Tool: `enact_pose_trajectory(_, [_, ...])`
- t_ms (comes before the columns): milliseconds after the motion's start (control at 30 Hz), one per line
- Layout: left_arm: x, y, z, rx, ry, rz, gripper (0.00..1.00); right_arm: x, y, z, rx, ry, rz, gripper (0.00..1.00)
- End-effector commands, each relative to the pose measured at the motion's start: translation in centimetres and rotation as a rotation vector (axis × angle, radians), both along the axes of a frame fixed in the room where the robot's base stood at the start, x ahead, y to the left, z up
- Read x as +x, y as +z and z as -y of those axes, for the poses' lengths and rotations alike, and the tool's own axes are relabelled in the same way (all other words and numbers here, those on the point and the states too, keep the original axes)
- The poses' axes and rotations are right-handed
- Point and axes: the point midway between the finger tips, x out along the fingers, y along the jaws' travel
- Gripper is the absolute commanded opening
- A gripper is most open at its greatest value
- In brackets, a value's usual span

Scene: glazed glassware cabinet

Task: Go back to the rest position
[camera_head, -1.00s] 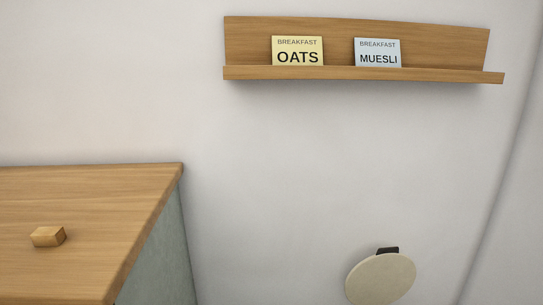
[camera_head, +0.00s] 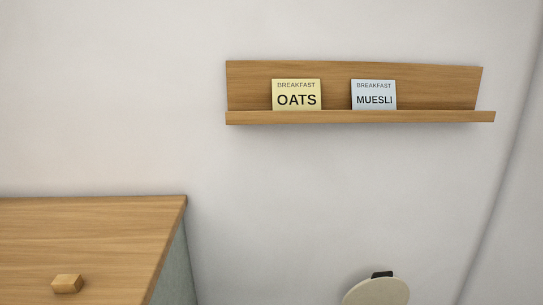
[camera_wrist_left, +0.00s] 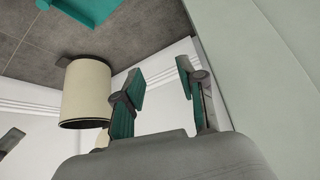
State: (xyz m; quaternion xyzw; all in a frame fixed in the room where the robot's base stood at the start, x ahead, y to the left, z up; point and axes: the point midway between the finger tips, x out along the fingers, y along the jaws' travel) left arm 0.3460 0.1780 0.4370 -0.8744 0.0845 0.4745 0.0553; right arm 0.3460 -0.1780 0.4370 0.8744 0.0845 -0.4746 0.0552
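My left gripper (camera_wrist_left: 163,90) shows in the left wrist view with its two teal-padded fingers apart and nothing between them. Neither gripper shows in the head view. My right gripper is in neither current view.
A wall shelf (camera_head: 350,117) holds an OATS card (camera_head: 297,95) and a MUESLI card (camera_head: 374,95). A wooden counter (camera_head: 90,235) with a small wooden block (camera_head: 67,284) stands at left. A round cream object (camera_head: 378,292) shows at the bottom. A cream cylinder (camera_wrist_left: 85,92) is left of the left gripper.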

Motion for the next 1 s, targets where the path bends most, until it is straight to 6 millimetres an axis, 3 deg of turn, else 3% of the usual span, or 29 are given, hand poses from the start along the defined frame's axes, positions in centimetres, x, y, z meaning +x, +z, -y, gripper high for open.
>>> enact_pose_trajectory(167, [-5.9, -3.9, -1.3, 0.032, -0.001, -0.155, 0.4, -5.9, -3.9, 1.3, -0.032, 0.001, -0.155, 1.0])
enact_pose_trajectory(300, [-12.1, -6.5, -2.6, 0.055, -0.001, -0.269, 0.4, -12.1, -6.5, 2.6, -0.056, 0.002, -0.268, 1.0])
enact_pose_trajectory(500, [-20.9, -7.9, -4.5, 0.084, -0.004, -0.404, 0.4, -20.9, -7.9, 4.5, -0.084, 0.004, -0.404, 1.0])
enact_pose_trajectory(600, [-23.8, -8.0, -5.2, 0.093, -0.004, -0.445, 0.4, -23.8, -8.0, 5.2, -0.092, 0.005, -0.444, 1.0])
enact_pose_trajectory(733, [-25.8, -8.2, -5.6, 0.098, -0.005, -0.47, 0.4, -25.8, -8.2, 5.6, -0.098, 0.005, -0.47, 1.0])
enact_pose_trajectory(1000, [-26.1, -8.4, -5.7, 0.099, -0.005, -0.474, 0.4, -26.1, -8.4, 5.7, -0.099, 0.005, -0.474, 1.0])
